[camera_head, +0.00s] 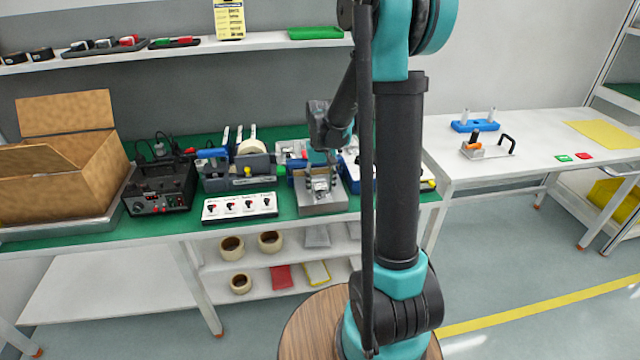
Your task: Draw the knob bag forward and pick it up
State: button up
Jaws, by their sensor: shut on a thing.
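My gripper (321,179) points down over the green-topped bench, above a grey metal bin (322,205). It is shut on a small pale, shiny bag, which I take to be the knob bag (320,187). The bag shows between the fingers, at the bin. It is too small to tell whether it still touches the bin, and its contents are unclear. The fingers and the arm above partly hide the bins behind.
Blue bins (362,176) stand right of the gripper, partly behind my arm. A shelf (200,48) runs above the bench.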

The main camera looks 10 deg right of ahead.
aim_at(321, 187)
jog(key=shift+s, duration=0.25)
jog(key=o, duration=1.2)
jog(key=shift+r, duration=0.1)
notch_tip(321, 187, up, 12)
jog(key=shift+f, duration=0.1)
jog(key=s+d+f+t, duration=0.1)
jog(key=s+f, duration=0.3)
jog(key=s, duration=0.3)
jog(key=s+d+f+t, duration=0.1)
jog(key=s+f, duration=0.3)
jog(key=s, duration=0.3)
jog(key=s+d+f+t, duration=0.1)
jog(key=s+f+t, duration=0.1)
jog(key=s+f, duration=0.2)
jog(key=shift+s+d, duration=0.2)
jog(key=shift+s, duration=0.5)
jog(key=shift+s+d, duration=0.2)
jog(key=shift+s, duration=0.5)
